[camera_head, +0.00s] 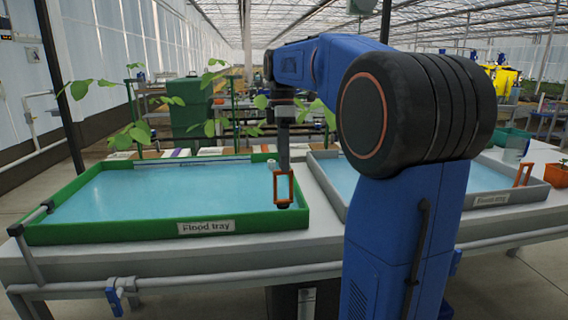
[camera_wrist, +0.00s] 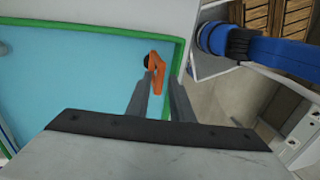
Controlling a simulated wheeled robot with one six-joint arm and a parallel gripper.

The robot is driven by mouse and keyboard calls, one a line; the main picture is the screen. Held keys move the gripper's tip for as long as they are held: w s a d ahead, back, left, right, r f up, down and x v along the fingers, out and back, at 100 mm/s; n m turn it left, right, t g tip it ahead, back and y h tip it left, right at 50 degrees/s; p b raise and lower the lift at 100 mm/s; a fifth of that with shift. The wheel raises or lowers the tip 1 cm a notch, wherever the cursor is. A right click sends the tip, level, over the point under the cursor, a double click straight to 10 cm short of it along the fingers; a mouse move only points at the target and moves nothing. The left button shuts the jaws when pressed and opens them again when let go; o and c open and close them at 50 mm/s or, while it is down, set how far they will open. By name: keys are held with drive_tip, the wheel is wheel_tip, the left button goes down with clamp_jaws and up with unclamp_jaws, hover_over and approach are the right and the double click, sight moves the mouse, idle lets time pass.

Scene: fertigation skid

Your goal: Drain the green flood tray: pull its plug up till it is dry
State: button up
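The green flood tray (camera_head: 110,232) stands on the bench at the left, holding light blue water. Its label reads "Flood tray". The plug's orange loop handle (camera_head: 283,187) stands upright near the tray's front right corner, with a dark knob at its foot. My gripper (camera_head: 283,164) points straight down just above the handle. In the wrist view, the two fingers (camera_wrist: 160,78) are apart, with the orange handle (camera_wrist: 158,62) between or just beyond their tips. I see no clear contact. The green tray rim (camera_wrist: 178,60) runs close beside the handle.
A grey flood tray (camera_head: 492,199) with water and its own orange handle (camera_head: 523,175) stands at the right, partly hidden by my arm. Seedlings (camera_head: 212,88) rise behind the green tray. A blue valve (camera_head: 115,300) is on the pipe below the bench's front edge.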

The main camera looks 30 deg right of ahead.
drive_tip(key=shift+o, duration=0.2)
wheel_tip(320, 180, up, 12)
drive_tip(key=w+d, duration=0.1)
drive_tip(key=w, duration=0.1)
drive_tip(key=shift+f, duration=0.15)
idle(0.3)
idle(0.5)
drive_tip(key=s+a+f+m+t, duration=0.2)
drive_tip(key=s+a+f+m, duration=0.2)
drive_tip(key=s+f, duration=0.4)
drive_tip(key=s+a+f+m+t, duration=0.2)
drive_tip(key=s+a+f+m, duration=0.2)
drive_tip(key=f, duration=0.9)
drive_tip(key=s+a+f+m+t+h, duration=0.1)
drive_tip(key=s+a+f+m, duration=0.4)
drive_tip(key=s+f, duration=0.6)
drive_tip(key=shift+s+a+t, duration=0.9)
drive_tip(key=shift+s+a, duration=0.1)
drive_tip(key=shift+s, duration=0.1)
drive_tip(key=shift+d, duration=0.15)
